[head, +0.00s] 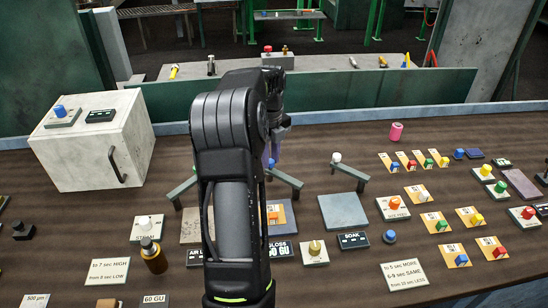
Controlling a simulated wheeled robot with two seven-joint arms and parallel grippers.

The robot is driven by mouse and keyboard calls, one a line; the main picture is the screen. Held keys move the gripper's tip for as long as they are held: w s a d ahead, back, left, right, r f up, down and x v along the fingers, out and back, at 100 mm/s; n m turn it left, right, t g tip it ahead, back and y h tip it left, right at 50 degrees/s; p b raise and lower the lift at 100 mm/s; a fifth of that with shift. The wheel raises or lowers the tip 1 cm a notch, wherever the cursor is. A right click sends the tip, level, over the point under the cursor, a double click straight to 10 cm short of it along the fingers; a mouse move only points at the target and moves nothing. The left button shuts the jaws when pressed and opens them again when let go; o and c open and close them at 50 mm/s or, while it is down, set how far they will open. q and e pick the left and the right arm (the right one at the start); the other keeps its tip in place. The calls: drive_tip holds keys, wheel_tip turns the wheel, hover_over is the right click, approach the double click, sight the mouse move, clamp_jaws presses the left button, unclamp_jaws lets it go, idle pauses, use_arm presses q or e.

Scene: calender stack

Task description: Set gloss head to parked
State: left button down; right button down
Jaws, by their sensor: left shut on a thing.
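My left arm rises through the middle of the head view and bends over. Its gripper (273,150) points down, partly hidden behind my own arm. It is shut on a small blue knob (271,164) above a grey angled stand (288,181). I take this for the gloss head, but its body is mostly hidden. Below it lies a dark blue plate with an orange patch (287,214). In front is a black display (282,251) reading GLOSS and GU, its left part covered by my arm. My right gripper is not in view.
A similar stand with a white knob (337,157) is to the right, over a grey-green plate (344,211). Several coloured knobs and switches fill the right. A white cabinet (85,150) stands at left, an amber bottle (153,257) front left.

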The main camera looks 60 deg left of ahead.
use_arm(q)
drive_tip(key=shift+w+r, duration=0.1)
drive_tip(key=c, duration=1.2)
unclamp_jaws()
wheel_tip(320, 180, up, 8)
drive_tip(key=shift+f+b, duration=0.15)
drive_tip(key=shift+b, duration=0.35)
